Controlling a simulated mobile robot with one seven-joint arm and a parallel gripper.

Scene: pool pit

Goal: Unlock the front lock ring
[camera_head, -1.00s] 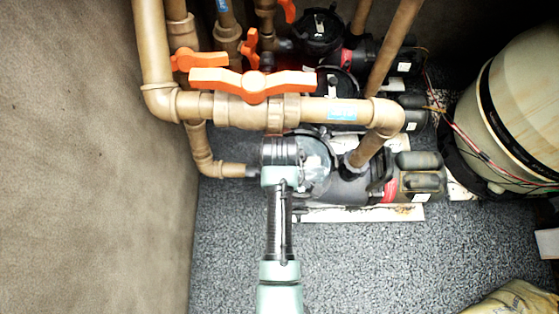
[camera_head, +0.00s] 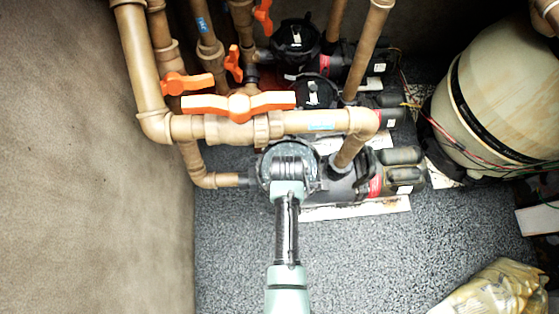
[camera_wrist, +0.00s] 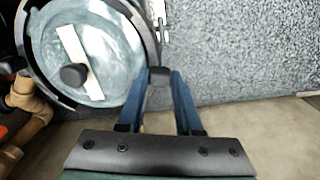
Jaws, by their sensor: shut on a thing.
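The front pump's lock ring (camera_wrist: 143,28) is a dark ring around a round, clear greenish lid (camera_wrist: 105,62) with a pale bar and dark knob, at the left of the wrist view. In the head view the front lock ring (camera_head: 262,172) is partly hidden behind my wrist. My gripper (camera_wrist: 160,78) has its two blue fingers on either side of a small dark tab at the ring's outer edge, and is shut on it. In the head view my arm reaches up from the bottom, and the fingertips are hidden.
A tan pipe (camera_head: 300,122) with an orange valve handle (camera_head: 238,104) runs just behind the front pump. Two more pumps (camera_head: 318,92) stand further back. A large tan tank (camera_head: 505,105) is at right, a yellowish bag (camera_head: 495,290) at lower right. Gravel floor in front is clear.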

